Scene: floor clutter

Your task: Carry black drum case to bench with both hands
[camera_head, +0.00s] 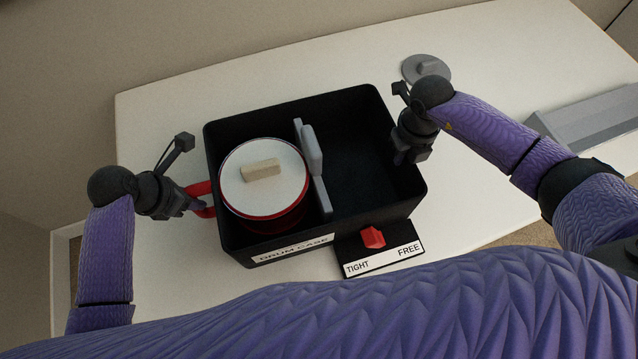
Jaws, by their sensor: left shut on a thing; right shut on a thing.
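The black drum case (375,210) is an open box with a "DRUM CASE" label on its front wall. It appears to rest on the white bench (480,75), though its underside is hidden. In its left compartment sits a red drum (265,222) with a white top and a tan block (261,170) on it. A grey divider (311,155) separates it from the empty right compartment. My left gripper (196,203) is shut on the red handle (207,189) at the case's left side. My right gripper (401,155) is shut at the case's right wall; its exact grip is hidden.
A black plate (385,260) marked TIGHT and FREE, with a red knob (373,238), is at the case's front. A round grey lidlike object (426,69) lies behind my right gripper. A grey block (588,117) is at the right. The bench's back is clear.

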